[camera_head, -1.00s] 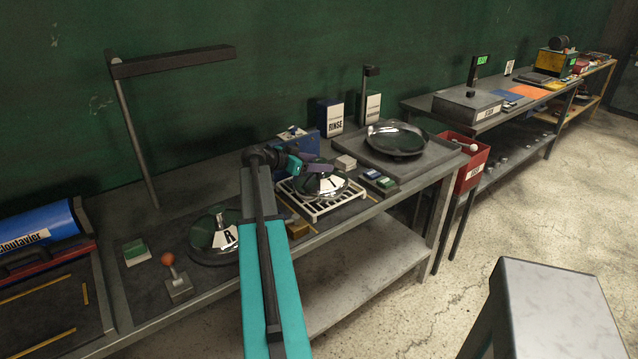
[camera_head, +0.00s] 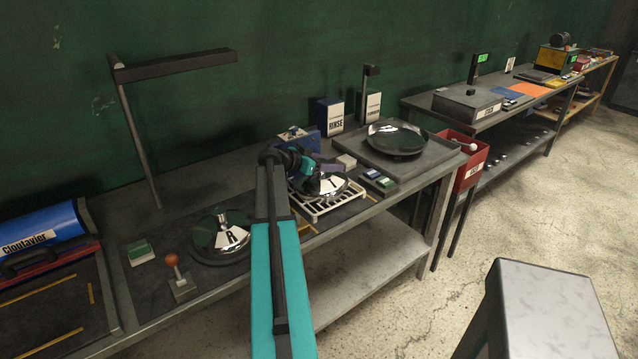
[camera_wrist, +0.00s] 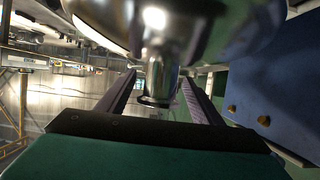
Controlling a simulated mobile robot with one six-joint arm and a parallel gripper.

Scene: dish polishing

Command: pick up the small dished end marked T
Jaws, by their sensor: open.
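A small shiny dished end (camera_head: 328,187) lies on the white rack (camera_head: 322,210) in the head view. I cannot read a T on it. My gripper (camera_head: 330,170) is at this dished end, partly covering it. In the wrist view a shiny dished end (camera_wrist: 150,22) fills the top, with a short metal stem (camera_wrist: 160,80) pointing down from it. The stem is between the two fingers of my gripper (camera_wrist: 158,100), which are apart. I cannot tell whether a finger touches it.
Another shiny dished end (camera_head: 222,232) sits on a dark round plate at left, behind a red-knobbed lever (camera_head: 172,262). A large dark dish (camera_head: 397,139) rests on a grey tray at right. A blue box (camera_head: 300,142) stands behind the rack. Green and blue blocks (camera_head: 378,179) lie beside it.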

